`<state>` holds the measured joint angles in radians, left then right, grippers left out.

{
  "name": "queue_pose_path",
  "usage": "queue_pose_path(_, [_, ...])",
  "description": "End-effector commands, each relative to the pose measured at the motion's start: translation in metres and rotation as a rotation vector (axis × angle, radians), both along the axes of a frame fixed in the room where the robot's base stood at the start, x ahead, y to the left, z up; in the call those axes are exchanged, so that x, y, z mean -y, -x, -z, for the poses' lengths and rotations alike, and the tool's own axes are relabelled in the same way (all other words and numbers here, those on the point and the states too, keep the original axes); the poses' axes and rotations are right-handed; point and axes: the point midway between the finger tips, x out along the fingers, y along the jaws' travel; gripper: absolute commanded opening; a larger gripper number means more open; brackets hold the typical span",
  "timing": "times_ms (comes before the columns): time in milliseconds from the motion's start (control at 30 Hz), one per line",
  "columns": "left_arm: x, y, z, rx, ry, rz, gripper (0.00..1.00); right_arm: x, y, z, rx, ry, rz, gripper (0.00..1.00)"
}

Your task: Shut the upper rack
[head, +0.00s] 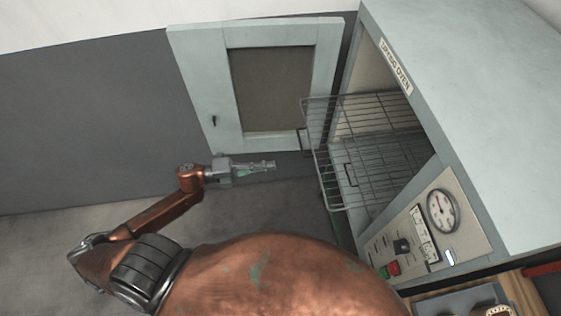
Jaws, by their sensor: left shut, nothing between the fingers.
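The upper rack (362,110) is a wire shelf that sticks out of the open front of a pale blue-grey oven (470,120). A second wire rack (375,170) shows below it and also reaches out past the opening. The oven door (213,70), with a dark window, stands wide open to the left. My left gripper (270,165) is shut and empty. It is in front of the door's lower edge, left of the racks and apart from them in the picture. My right gripper is not in view.
A control panel (425,222) with a round dial, a red button and switches is on the oven's front, below the opening. A wooden-edged surface (525,298) with a dark item is at the lower right. The grey floor (70,240) at left is clear.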

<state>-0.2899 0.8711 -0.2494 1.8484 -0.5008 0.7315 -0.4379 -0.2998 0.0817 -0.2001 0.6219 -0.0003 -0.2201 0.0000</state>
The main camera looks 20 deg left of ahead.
Motion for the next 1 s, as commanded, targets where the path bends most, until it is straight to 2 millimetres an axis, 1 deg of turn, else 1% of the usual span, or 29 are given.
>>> queue_pose_path(33, [0.007, -0.006, -0.003, 0.003, 0.003, 0.000, 0.00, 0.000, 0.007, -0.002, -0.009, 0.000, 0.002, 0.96])
queue_pose_path(67, [0.012, -0.009, -0.003, 0.002, 0.003, 0.000, 0.00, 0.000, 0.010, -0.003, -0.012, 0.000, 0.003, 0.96])
queue_pose_path(167, [0.028, -0.020, -0.003, 0.001, 0.004, -0.001, 0.00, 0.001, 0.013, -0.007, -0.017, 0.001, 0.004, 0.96])
queue_pose_path(300, [0.053, -0.037, -0.003, 0.001, 0.004, -0.003, 0.00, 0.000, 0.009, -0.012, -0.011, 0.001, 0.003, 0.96])
queue_pose_path(500, [0.082, -0.058, -0.003, 0.000, 0.004, -0.004, 0.00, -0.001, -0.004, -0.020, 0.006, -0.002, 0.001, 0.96])
queue_pose_path(700, [0.099, -0.069, -0.001, -0.002, 0.004, -0.006, 0.00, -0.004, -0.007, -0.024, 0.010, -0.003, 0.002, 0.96])
queue_pose_path(833, [0.103, -0.072, 0.000, -0.002, 0.003, -0.006, 0.00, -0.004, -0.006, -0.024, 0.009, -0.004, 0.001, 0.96])
queue_pose_path(1000, [0.103, -0.072, 0.000, -0.002, 0.002, -0.006, 0.00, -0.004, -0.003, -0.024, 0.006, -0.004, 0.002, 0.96])
